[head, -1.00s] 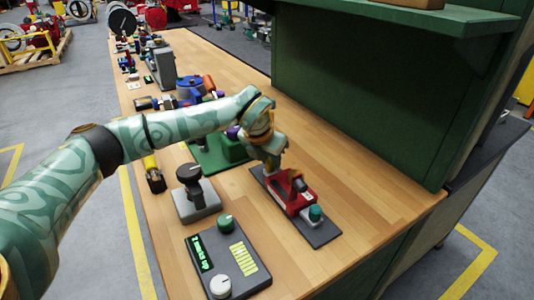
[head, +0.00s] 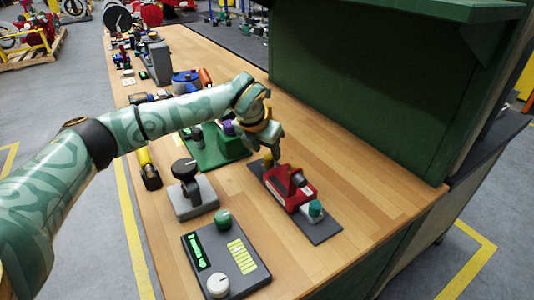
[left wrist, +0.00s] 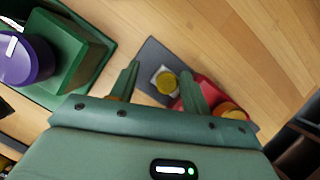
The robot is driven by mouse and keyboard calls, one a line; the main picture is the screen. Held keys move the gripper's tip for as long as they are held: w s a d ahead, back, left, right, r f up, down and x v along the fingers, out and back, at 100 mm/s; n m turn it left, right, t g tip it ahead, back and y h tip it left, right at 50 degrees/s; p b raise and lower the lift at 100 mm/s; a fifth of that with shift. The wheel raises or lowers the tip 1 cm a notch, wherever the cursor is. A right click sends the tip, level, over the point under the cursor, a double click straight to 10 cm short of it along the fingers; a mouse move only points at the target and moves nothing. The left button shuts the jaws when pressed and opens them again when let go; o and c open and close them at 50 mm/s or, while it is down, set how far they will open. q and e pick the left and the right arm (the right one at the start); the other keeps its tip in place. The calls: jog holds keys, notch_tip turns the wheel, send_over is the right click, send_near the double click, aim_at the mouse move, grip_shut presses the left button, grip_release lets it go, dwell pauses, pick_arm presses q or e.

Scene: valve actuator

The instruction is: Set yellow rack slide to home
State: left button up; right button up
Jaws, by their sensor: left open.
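A red rack housing (head: 287,187) sits on a dark base plate (head: 322,230) on the bench. A yellow knob (head: 268,161) stands at its far end and a teal knob (head: 315,208) at its near end. In the left wrist view the yellow knob (left wrist: 167,82) is on a light square block, seen between my finger tips. My left gripper (head: 271,148) is open above the yellow end, apart from the knob as far as I can see. Its fingers (left wrist: 160,82) also show in the left wrist view, one overlapping the red housing (left wrist: 205,92). My right gripper is not in view.
A green block with a purple knob (head: 228,128) stands just left of my gripper. A grey lever box (head: 193,195) and a dial panel (head: 226,258) lie nearer. The green shelf wall rises behind. Bare wood lies to the right of the plate.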

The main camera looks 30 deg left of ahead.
pick_arm(q)
jog(key=shift+w+a+r+p, duration=0.2)
jog(key=shift+a+r+p, duration=0.55)
jog(key=shift+a+r, duration=0.35)
jog(key=w+r+p+v, duration=0.1)
jog(key=w+p+v, duration=0.1)
jog(key=p+v, duration=1.4)
jog(key=s+r, duration=0.5)
jog(key=r, duration=0.8)
jog(key=shift+s+a+t, duration=0.2)
jog(key=shift+a+t, duration=0.15)
jog(key=shift+t, duration=0.05)
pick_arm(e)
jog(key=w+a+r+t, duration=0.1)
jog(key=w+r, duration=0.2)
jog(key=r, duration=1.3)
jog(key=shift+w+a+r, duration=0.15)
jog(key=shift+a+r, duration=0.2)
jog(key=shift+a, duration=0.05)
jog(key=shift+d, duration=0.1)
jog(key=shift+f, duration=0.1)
